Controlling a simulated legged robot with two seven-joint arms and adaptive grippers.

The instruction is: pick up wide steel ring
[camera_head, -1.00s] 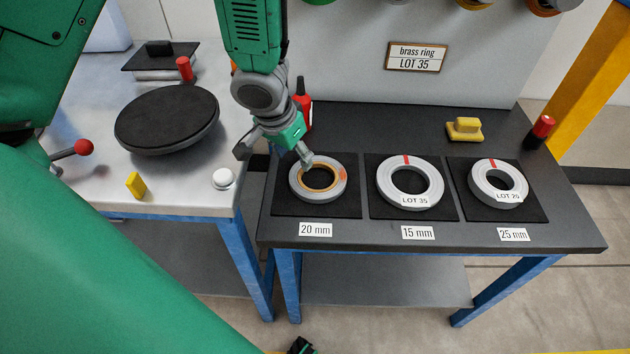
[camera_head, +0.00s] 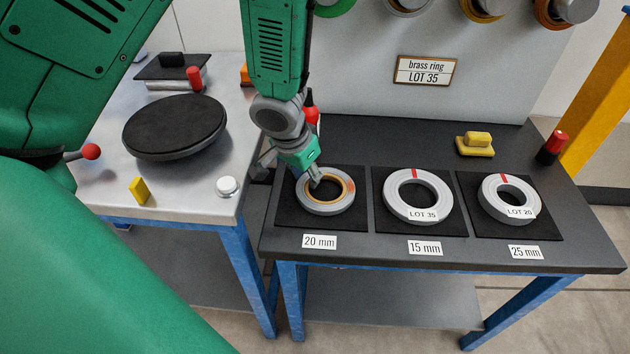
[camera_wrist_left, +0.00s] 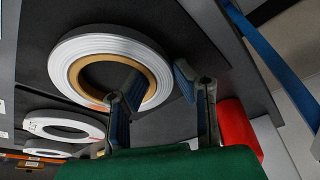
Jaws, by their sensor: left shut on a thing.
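A grey ring with a brass-coloured inner edge (camera_head: 325,208) lies flat on the black pad labelled 20 mm. It also shows in the left wrist view (camera_wrist_left: 66,62). My left gripper (camera_head: 304,178) is over its left side, shut on its wall. In the left wrist view, one finger of that gripper (camera_wrist_left: 157,82) reaches into the ring's hole and the other is outside the rim. A pale ring marked LOT 35 (camera_head: 389,203) lies on the 15 mm pad. Another pale ring (camera_head: 487,200) lies on the 25 mm pad. My right gripper is not in view.
A yellow handled block (camera_head: 475,147) and a red-and-black object (camera_head: 551,148) stand behind the right pads. The metal table at left holds a round black turntable (camera_head: 175,128) and a white button (camera_head: 228,186).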

